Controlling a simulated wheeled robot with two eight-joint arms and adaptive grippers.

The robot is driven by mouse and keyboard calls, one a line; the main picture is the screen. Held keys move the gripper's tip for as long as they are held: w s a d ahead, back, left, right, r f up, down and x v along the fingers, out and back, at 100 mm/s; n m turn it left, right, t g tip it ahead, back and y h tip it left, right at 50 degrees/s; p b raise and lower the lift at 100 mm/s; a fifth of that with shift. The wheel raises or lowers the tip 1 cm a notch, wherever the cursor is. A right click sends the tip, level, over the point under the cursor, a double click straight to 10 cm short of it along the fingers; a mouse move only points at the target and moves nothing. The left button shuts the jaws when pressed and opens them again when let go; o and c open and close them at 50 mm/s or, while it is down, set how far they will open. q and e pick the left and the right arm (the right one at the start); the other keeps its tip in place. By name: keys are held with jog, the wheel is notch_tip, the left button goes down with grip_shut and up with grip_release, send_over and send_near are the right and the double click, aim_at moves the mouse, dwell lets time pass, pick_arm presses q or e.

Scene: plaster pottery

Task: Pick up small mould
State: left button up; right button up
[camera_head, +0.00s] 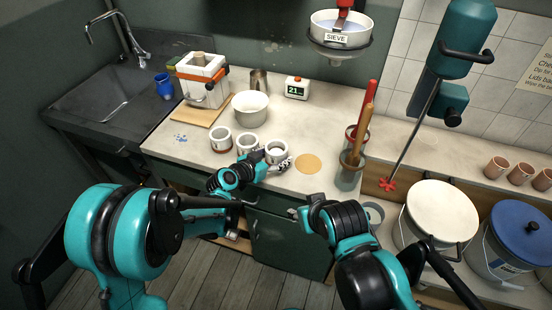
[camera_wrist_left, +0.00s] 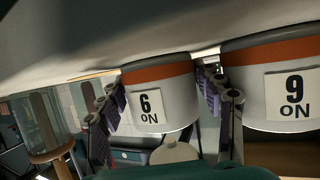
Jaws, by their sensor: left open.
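Three small white moulds, each with a reddish band near the base, stand in a row on the worktop: a left one (camera_head: 220,140), a middle one (camera_head: 247,142) and a right one (camera_head: 276,150). My left gripper (camera_head: 279,164) is at the right one, partly covering it. The left wrist view is upside down. There the open fingers (camera_wrist_left: 158,92) stand either side of a mould (camera_wrist_left: 155,100) whose inverted label reads as NO 9, with gaps showing. Another mould (camera_wrist_left: 275,85), reading NO 6, is close beside a finger. My right gripper (camera_head: 312,208) is low and hard to make out.
A white bowl (camera_head: 251,108), a metal cup (camera_head: 259,80) and a strapped block mould (camera_head: 203,79) stand behind. A digital timer (camera_head: 297,87) is further back. A jar with tall tools (camera_head: 350,170) stands to the right, past a tan disc (camera_head: 308,163).

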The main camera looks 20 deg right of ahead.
aim_at(283, 143)
pick_arm(q)
jog(key=shift+w+d+f, duration=0.1)
jog(key=shift+w+d, duration=0.05)
jog(key=shift+d, duration=0.1)
jog(key=shift+a, duration=0.1)
jog(key=shift+c, duration=0.6)
jog(key=c, duration=1)
jog(key=shift+r, duration=0.25)
jog(key=shift+r+p, duration=0.6)
jog(key=shift+r, duration=0.25)
jog(key=r, duration=0.1)
jog(key=r+p, duration=0.1)
jog(key=shift+s+d+r, duration=0.2)
jog(key=shift+r, duration=0.1)
jog(key=shift+s+d+r+p, duration=0.65)
jog(key=shift+s+d+r, duration=0.45)
jog(key=shift+d, duration=0.35)
jog(key=shift+s+d+r+p, duration=0.7)
jog(key=shift+s+d+r, duration=0.4)
jog(key=shift+d, duration=0.4)
jog(key=shift+s+d+r+p, duration=0.65)
jog(key=shift+s+d+r, duration=0.45)
jog(key=shift+d, duration=0.35)
jog(key=shift+s+f, duration=0.1)
jog(key=shift+f, duration=0.05)
